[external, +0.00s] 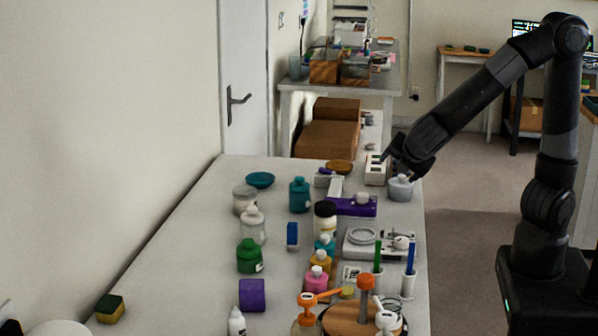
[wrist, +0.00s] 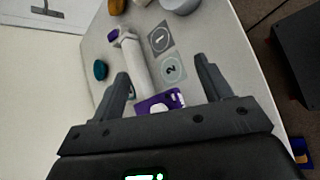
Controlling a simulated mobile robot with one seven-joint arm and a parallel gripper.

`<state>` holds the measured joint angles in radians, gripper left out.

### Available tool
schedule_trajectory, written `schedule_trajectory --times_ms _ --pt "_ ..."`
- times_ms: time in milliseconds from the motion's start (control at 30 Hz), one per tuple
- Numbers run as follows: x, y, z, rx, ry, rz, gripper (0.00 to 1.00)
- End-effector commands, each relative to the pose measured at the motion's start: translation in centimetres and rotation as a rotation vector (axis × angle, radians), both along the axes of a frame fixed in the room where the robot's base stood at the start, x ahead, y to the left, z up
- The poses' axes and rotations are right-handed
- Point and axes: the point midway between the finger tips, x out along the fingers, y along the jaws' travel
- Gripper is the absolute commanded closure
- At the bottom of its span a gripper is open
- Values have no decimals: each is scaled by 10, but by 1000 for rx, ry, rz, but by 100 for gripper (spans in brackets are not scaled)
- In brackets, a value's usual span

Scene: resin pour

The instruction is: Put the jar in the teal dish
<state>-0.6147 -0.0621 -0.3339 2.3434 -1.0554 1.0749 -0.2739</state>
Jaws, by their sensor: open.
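A squat pale grey jar (external: 400,189) with a narrower top stands near the table's right edge in the external view. My gripper (external: 401,168) is just above and behind it there, with open jaws and nothing held. In the wrist view the fingers (wrist: 163,72) are wide apart, and a round grey thing, likely this jar (wrist: 180,4), is cut off at the top edge, beyond the fingertips. The shallow teal dish (external: 260,180) lies at the far left of the table and looks empty. A teal shape in the wrist view (wrist: 100,70) may be the dish.
A lidded jar (external: 245,200), a teal bottle (external: 300,195) and a white bottle (external: 253,225) stand near the dish. A purple device (external: 352,206) and a white socketed block (external: 376,170) lie between jar and dish. The left table strip is mostly clear.

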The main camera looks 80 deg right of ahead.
Motion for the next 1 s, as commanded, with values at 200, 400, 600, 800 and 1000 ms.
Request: schedule_trajectory --times_ms 200,400,600,800,1000 --pt "63 38 -3 -399 113 314 29" --pt "111 96 0 -753 166 574 29" --pt "133 138 2 -960 179 714 29" --pt "137 147 -6 -1004 182 742 29" --pt "137 146 -22 -1000 181 740 29"
